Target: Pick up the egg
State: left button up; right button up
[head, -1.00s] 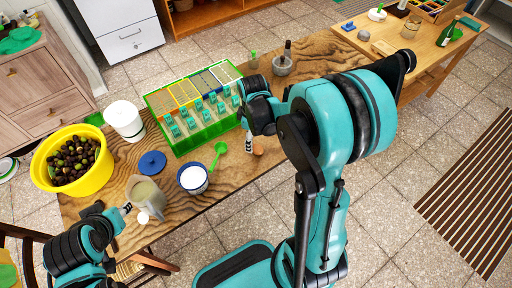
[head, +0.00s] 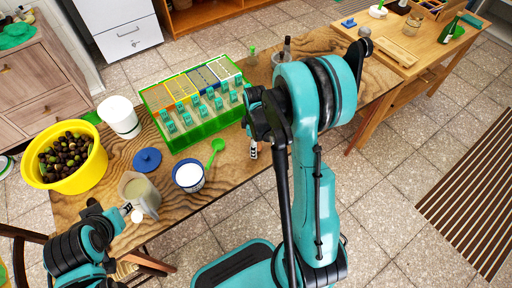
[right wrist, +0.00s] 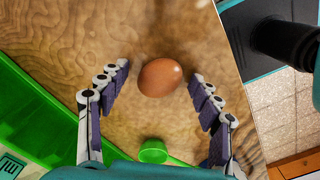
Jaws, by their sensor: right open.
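The brown egg (right wrist: 160,78) lies on the wooden table (right wrist: 185,30) in the right wrist view. My right gripper (right wrist: 162,96) is open, with one finger on each side of the egg and gaps between them and the shell. In the head view my right gripper (head: 253,148) is low over the table beside the green crate, largely covered by my arm, and I cannot make out the egg there. My left gripper (head: 128,208) is beside the grey pitcher (head: 142,192); its jaw opening is too small to judge.
The green crate (head: 205,133) stands close to the right gripper; its wall (right wrist: 40,110) fills the wrist view's left side. A green round thing (right wrist: 153,151) lies below the egg there.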

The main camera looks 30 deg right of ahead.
jog(key=c, duration=0.9)
jog(key=shift+r, duration=0.2)
